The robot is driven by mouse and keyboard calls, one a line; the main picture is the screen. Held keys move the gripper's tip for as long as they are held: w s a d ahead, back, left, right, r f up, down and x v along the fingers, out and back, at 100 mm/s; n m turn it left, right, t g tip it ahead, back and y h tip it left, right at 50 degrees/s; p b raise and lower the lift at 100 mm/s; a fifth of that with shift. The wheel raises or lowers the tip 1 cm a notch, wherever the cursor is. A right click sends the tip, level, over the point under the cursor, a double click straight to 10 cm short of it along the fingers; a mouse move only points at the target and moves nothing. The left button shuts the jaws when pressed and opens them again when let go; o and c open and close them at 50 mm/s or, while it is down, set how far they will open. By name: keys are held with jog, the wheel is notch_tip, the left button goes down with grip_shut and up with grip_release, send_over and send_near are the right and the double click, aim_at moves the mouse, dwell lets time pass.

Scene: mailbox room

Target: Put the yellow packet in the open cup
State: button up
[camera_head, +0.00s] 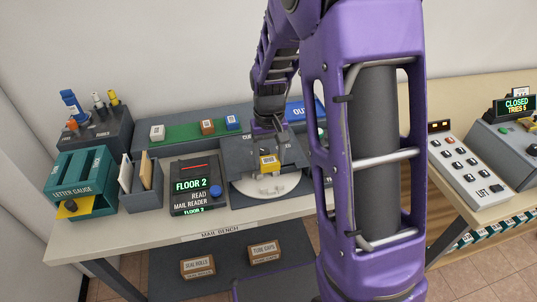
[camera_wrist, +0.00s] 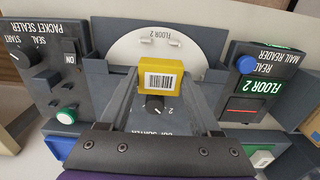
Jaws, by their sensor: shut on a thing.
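The yellow packet (camera_head: 268,162) is a small block with a barcode label on top, also seen in the wrist view (camera_wrist: 161,79). My gripper (camera_head: 267,155) is shut on it; its fingers flank the packet in the wrist view. The packet is over the front of the cup sorter (camera_head: 287,150), near its round white disc (camera_head: 265,187). The disc carries a "FLOOR 2" label in the wrist view (camera_wrist: 158,42). No open cup can be made out clearly. My arm hides the sorter's right part in the head view.
Left of the sorter is the mail reader (camera_head: 198,184), showing "FLOOR 2". A green strip (camera_head: 185,133) with several small blocks lies behind. The packet sealer (camera_wrist: 48,75) stands beside the sorter. A green letter gauge (camera_head: 80,183) stands at the bench's left end.

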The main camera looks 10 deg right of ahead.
aim_at(270, 169)
jog(key=shift+d+f, duration=0.1)
jog(key=shift+d, duration=0.05)
jog(key=shift+f+b, duration=1.6)
jog(key=shift+f, duration=0.4)
jog(key=shift+f, duration=0.2)
jog(key=shift+f+b, duration=0.95)
jog(key=shift+f, duration=0.35)
jog(key=o, duration=1.5)
jog(key=shift+c, duration=0.2)
jog(key=shift+s, duration=0.1)
